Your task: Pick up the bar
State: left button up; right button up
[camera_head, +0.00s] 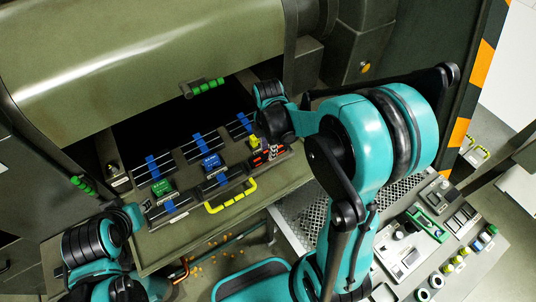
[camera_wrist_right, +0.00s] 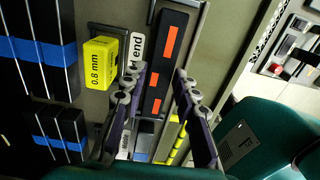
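A black bar with orange marks (camera_wrist_right: 168,50) lies in a narrow slot in the right wrist view. My right gripper (camera_wrist_right: 161,72) is open, with one dark finger on each side of the bar. I cannot tell whether the fingers touch it. In the head view the bar (camera_head: 259,158) shows only partly, at the right end of the tray, under my right gripper (camera_head: 271,151). Several other black bars with blue bands (camera_head: 152,166) lie in the tray.
A yellow block marked 0.8 mm (camera_wrist_right: 100,63) stands left of the bar, near a white "end" label (camera_wrist_right: 137,48). A yellow handle (camera_head: 231,197) is on the tray's front. A green-handled cover (camera_head: 203,87) hangs above. A table with several parts (camera_head: 407,262) is at the right.

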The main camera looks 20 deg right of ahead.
jog(key=shift+w+f, duration=0.1)
jog(key=shift+f, duration=0.8)
grip_shut()
jog(key=shift+r, duration=0.1)
jog(key=shift+r, duration=0.5)
jog(key=r, duration=0.1)
jog(key=s+r, duration=0.1)
jog(key=d+r+p, duration=0.1)
jog(key=r, duration=0.1)
jog(key=shift+s, duration=0.15)
jog(key=s+d+r+p, duration=0.1)
jog(key=s+d+r, duration=0.4)
jog(key=s, duration=0.3)
jog(key=shift+s+d+r, duration=0.2)
jog(key=shift+d+r, duration=0.15)
jog(key=shift+d, duration=0.15)
